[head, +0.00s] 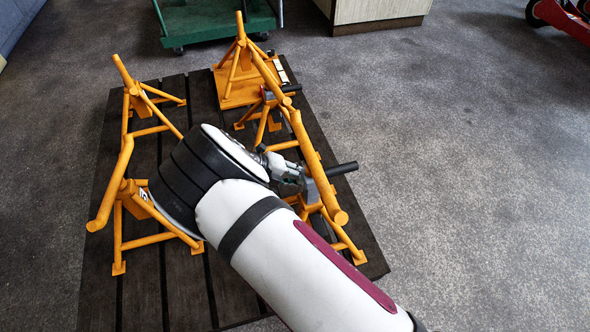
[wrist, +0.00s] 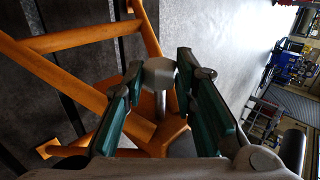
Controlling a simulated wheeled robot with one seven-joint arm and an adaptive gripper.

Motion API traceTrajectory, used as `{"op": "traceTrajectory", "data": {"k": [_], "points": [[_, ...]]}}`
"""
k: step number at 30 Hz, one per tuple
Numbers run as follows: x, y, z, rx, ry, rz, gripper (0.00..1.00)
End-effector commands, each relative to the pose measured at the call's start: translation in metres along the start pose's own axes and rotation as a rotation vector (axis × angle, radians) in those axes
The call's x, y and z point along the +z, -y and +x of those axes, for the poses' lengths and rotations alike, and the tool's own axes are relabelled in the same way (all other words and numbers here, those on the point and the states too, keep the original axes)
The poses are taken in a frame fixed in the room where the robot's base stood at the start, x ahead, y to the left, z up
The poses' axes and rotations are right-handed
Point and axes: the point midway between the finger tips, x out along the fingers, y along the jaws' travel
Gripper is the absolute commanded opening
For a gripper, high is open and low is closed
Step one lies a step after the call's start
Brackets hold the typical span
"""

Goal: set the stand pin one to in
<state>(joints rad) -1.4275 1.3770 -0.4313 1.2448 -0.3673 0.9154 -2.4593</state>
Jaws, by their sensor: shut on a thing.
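Orange tubular stands rest on a dark slatted pallet (head: 140,290). My gripper (head: 303,180) is at the right-hand stand (head: 300,135), beside its upper tube, with my arm covering part of the stand. In the wrist view my gripper (wrist: 163,88) has its two green-padded fingers on either side of a grey pin head (wrist: 158,72) with a thin shaft below it. It is shut on this pin, which stands in front of the orange tubes (wrist: 80,40). How deep the pin sits in the stand is hidden.
A black bar (head: 342,168) sticks out to the right beside my gripper. Another orange stand (head: 125,190) is at the left, and one (head: 240,75) is at the back. A green cart (head: 215,25) stands behind the pallet. The floor (head: 470,180) at right is clear.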

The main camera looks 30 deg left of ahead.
Motion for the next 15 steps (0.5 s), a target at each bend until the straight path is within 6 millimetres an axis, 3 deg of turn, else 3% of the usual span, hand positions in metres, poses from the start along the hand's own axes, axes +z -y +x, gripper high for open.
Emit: {"op": "traceTrajectory", "data": {"k": [5, 15], "points": [[-0.014, 0.002, -0.001, 0.000, -0.003, -0.001, 0.00], [-0.018, 0.000, 0.000, -0.001, -0.005, -0.001, 0.00]]}}
